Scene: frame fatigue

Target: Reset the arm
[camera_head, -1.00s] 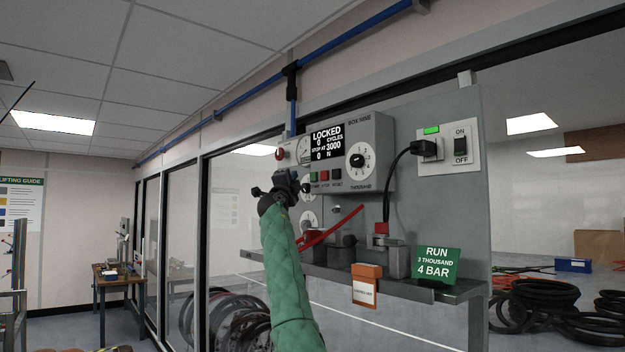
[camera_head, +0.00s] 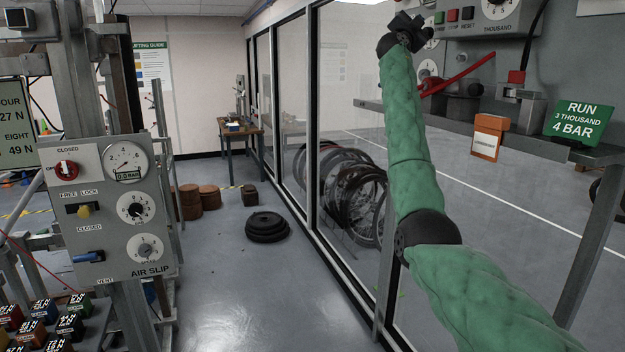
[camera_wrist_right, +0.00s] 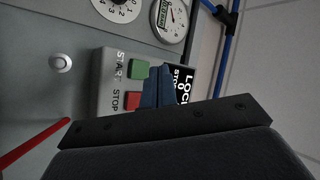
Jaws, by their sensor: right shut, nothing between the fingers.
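My right arm, in a green sleeve, rises from the lower right of the head view. Its gripper (camera_head: 410,28) is beside the left end of the button row on the grey control box (camera_head: 490,22). In the right wrist view the closed fingers (camera_wrist_right: 157,85) are empty, in front of the box. The green START button (camera_wrist_right: 141,68) and the red STOP button (camera_wrist_right: 133,101) show beside them; I cannot tell whether they touch anything. The RESET button (camera_head: 468,13) is right of the gripper in the head view. The display (camera_wrist_right: 183,85) is partly hidden by the fingers. My left gripper is not in view.
An AIR SLIP panel (camera_head: 112,205) stands at left.

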